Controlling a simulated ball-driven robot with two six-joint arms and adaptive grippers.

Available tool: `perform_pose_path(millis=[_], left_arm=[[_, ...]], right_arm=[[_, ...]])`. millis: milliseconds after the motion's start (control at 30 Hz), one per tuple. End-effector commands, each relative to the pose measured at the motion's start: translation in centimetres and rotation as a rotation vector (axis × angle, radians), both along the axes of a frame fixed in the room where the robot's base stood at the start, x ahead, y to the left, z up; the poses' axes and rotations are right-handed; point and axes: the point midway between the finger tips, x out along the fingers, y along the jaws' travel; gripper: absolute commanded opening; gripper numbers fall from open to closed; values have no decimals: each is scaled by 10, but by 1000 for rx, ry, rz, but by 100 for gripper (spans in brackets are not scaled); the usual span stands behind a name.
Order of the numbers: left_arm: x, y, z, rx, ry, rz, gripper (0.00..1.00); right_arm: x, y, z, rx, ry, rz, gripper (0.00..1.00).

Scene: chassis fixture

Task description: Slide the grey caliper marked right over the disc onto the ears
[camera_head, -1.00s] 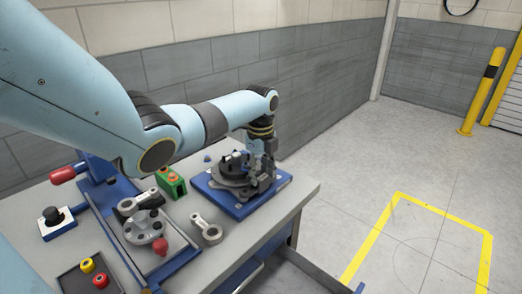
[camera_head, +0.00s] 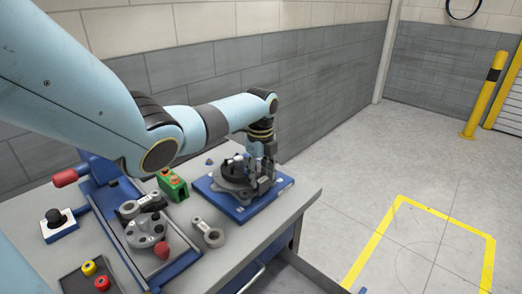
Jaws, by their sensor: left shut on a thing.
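The blue fixture plate (camera_head: 242,207) sits at the far right of the table and carries a dark grey disc assembly (camera_head: 230,182). My left gripper (camera_head: 264,176) points down at the right side of this assembly and is shut on a small grey part, which I take to be the caliper. The gripper's fingers and the dark parts around them hide most of it. Any marking on it, the ears and the exact contact with the disc are too small to make out. My right gripper is out of view.
A loose grey link (camera_head: 208,233) lies on the table, left of the fixture plate. A green block (camera_head: 173,186) stands behind it. A blue tray holds a grey hub (camera_head: 146,230) and a red knob (camera_head: 162,250). A dark tray (camera_head: 84,282) with yellow and red knobs is front left.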

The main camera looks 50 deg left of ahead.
Motion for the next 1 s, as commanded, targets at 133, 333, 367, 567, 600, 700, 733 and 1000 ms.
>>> perform_pose_path(millis=[133,333,367,567,600,700,733,1000], left_arm=[[0,0,0,0,-1,-1,0],[0,0,-2,0,0,-1,0],[0,0,-2,0,0,-1,0],[0,0,-2,0,0,-1,56],[0,0,-2,0,0,-1,61],[0,0,-2,0,0,0,72],[0,0,-2,0,0,0,72],[-1,0,-1,0,2,0,72]], right_arm=[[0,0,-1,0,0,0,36],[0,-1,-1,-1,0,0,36],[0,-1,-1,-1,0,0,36],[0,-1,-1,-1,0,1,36],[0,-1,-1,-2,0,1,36],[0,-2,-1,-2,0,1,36],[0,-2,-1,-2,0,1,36],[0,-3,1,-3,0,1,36]])
